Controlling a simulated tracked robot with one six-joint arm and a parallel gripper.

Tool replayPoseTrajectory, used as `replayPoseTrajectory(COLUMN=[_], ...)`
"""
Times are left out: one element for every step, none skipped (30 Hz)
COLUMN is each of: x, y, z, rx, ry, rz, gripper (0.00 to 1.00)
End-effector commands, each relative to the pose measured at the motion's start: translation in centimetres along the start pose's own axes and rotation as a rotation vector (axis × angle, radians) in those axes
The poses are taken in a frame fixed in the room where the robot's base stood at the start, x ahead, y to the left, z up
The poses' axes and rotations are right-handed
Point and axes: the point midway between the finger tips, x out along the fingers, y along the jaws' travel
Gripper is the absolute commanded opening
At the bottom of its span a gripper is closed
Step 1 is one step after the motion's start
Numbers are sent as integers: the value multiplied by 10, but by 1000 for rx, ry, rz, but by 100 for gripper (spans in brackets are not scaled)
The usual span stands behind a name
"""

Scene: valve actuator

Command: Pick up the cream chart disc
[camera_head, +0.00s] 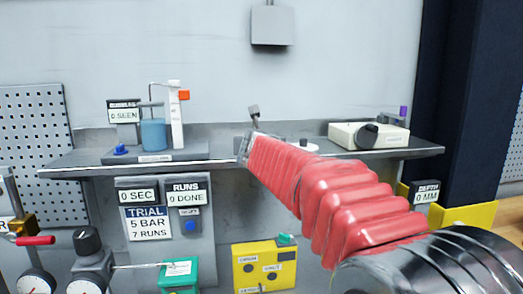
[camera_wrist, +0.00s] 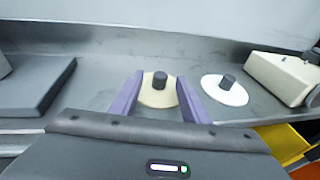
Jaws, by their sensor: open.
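The cream chart disc (camera_wrist: 147,99) lies flat on the grey shelf in the wrist view, with a dark knob (camera_wrist: 160,80) at its centre. My gripper (camera_wrist: 158,77) is open, its two purple fingers on either side of the disc's knob. I cannot tell whether the fingers touch the disc. A white disc (camera_wrist: 230,95) with a dark knob lies to the right, outside the fingers. In the head view my red-sleeved arm reaches to the shelf and hides the cream disc; a white disc (camera_head: 312,147) shows partly behind the sleeve.
A cream box with a dark dial (camera_head: 345,137) stands at the shelf's right; it also shows in the wrist view (camera_wrist: 275,72). At the left is a beaker stand (camera_head: 160,157) with a blue-filled beaker (camera_head: 153,135). Its grey base edges the wrist view (camera_wrist: 30,85). A wall rises behind the shelf (camera_head: 85,160).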

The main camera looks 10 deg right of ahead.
Motion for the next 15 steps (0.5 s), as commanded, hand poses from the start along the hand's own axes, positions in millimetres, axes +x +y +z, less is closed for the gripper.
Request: replayPoseTrajectory(x=[5,7,9,10,11,11,11,11,11,11,11,11,11,11,11], y=[0,0,0,0,0,0,0,0,0,0,0,0,0,0,0], z=[0,0,0,0,0,0,0,0,0,0,0,0,0,0,0], rx=[0,0,0,0,0,0,0,0,0,0,0,0,0,0,0], ry=[0,0,0,0,-1,-1,-1,-1,-1,-1,-1,-1,-1,-1,-1], rz=[0,0,0,0,0,0,0,0,0,0,0,0,0,0,0], gripper=[42,42,42,42,42,42,42,42,42,42,42,42,42,42,42])
